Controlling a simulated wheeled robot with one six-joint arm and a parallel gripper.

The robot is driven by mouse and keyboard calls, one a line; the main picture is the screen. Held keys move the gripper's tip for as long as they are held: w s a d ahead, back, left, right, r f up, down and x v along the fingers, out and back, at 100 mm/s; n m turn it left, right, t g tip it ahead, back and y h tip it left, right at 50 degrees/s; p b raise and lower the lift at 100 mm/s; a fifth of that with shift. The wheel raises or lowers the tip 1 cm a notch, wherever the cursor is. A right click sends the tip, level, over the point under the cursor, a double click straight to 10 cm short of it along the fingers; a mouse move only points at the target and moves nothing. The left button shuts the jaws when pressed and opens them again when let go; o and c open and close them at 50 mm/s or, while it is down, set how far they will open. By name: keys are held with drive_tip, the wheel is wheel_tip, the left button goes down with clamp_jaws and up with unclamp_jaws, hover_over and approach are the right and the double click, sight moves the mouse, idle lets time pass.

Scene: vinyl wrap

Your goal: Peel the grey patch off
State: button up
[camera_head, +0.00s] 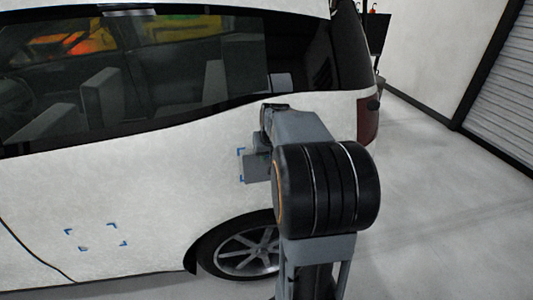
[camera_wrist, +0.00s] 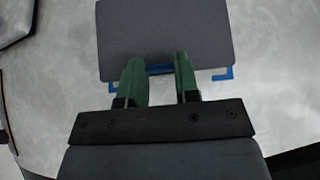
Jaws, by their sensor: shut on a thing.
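The grey patch (camera_wrist: 165,35) shows large at the top of the wrist view, a flat dark grey rectangle over blue corner marks (camera_wrist: 222,75). My gripper (camera_wrist: 158,66), with green fingers, is at the patch's near edge and shut on it; the fingers stand a little apart. In the head view the patch (camera_head: 256,168) shows as a small grey piece by a blue mark on the white car's side panel (camera_head: 150,180), above the rear wheel. My arm hides its right part and the fingertips there. I cannot tell how much of the patch is still stuck.
Another set of blue corner marks (camera_head: 97,237) is on the lower panel at left, with no grey patch in it. Side windows (camera_head: 150,75) are above. The floor at right (camera_head: 450,200) is clear.

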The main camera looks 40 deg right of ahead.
drive_tip(key=shift+s+a+r+b, duration=0.15)
drive_tip(key=shift+s+a, duration=0.15)
drive_tip(key=shift+s, duration=0.35)
drive_tip(key=shift+s+a+r+b, duration=0.1)
drive_tip(key=shift+s+a+r, duration=0.15)
drive_tip(key=shift+s, duration=0.45)
drive_tip(key=shift+s+a+r+b, duration=0.1)
drive_tip(key=shift+s+a, duration=0.25)
drive_tip(key=shift+s, duration=0.3)
drive_tip(key=shift+w, duration=0.1)
